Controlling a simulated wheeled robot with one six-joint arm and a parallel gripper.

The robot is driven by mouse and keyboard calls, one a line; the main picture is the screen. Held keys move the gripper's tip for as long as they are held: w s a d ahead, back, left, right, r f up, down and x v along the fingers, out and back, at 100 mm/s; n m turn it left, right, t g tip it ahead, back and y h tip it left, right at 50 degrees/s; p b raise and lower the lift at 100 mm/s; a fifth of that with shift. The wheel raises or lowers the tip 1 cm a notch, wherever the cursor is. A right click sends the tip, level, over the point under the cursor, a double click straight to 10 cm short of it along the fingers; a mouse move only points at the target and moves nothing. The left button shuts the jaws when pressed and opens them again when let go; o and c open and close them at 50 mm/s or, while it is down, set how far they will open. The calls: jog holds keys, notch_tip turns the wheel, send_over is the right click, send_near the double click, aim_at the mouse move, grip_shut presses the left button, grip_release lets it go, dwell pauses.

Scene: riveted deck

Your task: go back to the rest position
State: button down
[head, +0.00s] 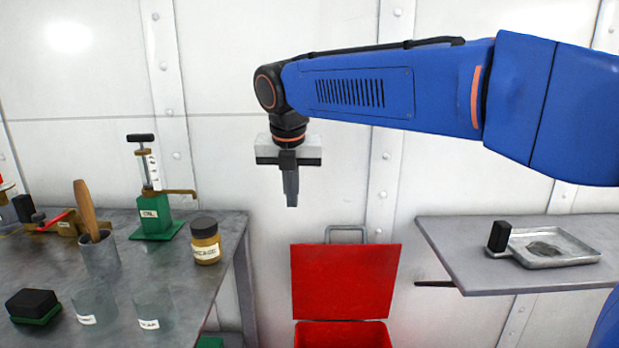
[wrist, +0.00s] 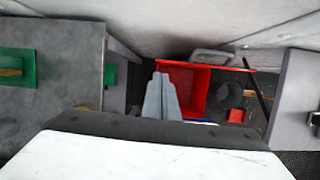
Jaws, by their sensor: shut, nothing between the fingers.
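My gripper (head: 291,190) hangs pointing down at the end of my blue arm, in the middle of the head view. Its fingers are together with nothing between them. In the wrist view the closed fingers (wrist: 161,98) show over an open red bin (wrist: 196,88). In the head view the gripper is above and a little left of the red bin's raised lid (head: 346,280), clear of it and of both tables.
The left table (head: 185,275) holds a green oil pump (head: 156,213), a brown jar (head: 206,241), a cup with a wooden handle (head: 100,256), two clear glasses and a black-and-green block (head: 33,305). A right shelf (head: 465,258) bears a metal tray (head: 575,256).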

jog(key=s+d+f+m, duration=0.3)
jog(key=s+d+m, duration=0.2)
jog(key=d+m, duration=0.5)
jog(key=s+d+f+m, duration=0.3)
jog(key=s+d+m, duration=0.35)
jog(key=d, duration=0.55)
jog(key=s+d+f+m+t, duration=0.1)
jog(key=s+d+f+m, duration=1)
jog(key=m, duration=0.8)
jog(key=s+f, duration=0.3)
jog(key=s, duration=0.1)
jog(key=shift+d, duration=0.15)
